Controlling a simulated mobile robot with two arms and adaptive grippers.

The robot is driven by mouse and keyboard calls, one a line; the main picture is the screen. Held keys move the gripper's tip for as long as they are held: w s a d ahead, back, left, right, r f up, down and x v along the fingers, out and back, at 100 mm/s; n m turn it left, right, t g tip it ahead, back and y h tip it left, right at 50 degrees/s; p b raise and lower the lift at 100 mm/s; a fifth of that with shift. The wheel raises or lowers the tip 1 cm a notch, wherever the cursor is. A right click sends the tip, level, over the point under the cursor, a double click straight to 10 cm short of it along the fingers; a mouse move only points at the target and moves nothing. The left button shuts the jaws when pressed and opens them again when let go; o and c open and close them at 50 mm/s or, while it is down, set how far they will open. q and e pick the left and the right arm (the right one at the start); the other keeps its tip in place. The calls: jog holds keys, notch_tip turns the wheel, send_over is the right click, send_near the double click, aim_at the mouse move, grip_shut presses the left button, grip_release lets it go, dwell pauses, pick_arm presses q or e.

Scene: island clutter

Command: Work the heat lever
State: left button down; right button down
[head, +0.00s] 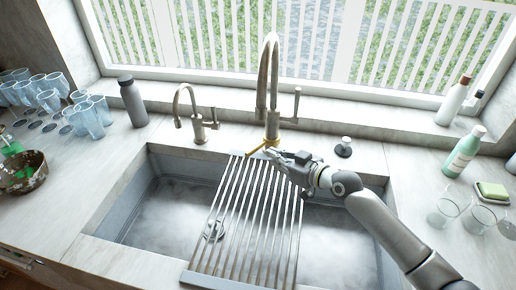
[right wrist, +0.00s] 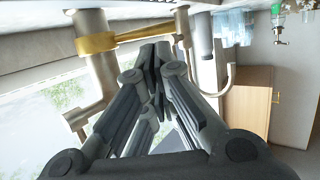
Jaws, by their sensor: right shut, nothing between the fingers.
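The tall metal faucet (head: 267,85) stands behind the sink. A gold lever (head: 257,147) sticks out to the left from a gold collar low on the faucet body. In the right wrist view the gold lever (right wrist: 135,38) runs from the collar across the picture, just beyond my fingertips. My right gripper (head: 271,153) reaches in from the right over the drying rack, close to the lever. In the right wrist view my right gripper (right wrist: 156,62) is shut and empty; I cannot tell whether it touches the lever. My left gripper is not in view.
A roll-up drying rack (head: 245,220) spans the sink (head: 165,215). A smaller faucet (head: 198,128) stands left of the tall one, and a small knob (head: 344,147) to its right. Glasses (head: 92,115) crowd the left counter; bottles (head: 463,152) stand at right.

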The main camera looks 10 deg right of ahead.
aim_at(262, 145)
jog(key=p+x, duration=0.1)
jog(key=x, duration=0.6)
jog(key=shift+w+a, duration=0.15)
jog(key=shift+a, duration=0.05)
jog(key=shift+w+a+f+b, duration=0.15)
jog(key=shift+w+f+b, duration=0.1)
jog(key=shift+b, duration=0.2)
jog(key=shift+w+a+b, duration=0.2)
jog(key=shift+w+b, duration=0.05)
jog(key=shift+b, duration=0.1)
jog(key=shift+s+r, duration=0.1)
jog(key=shift+r, duration=0.05)
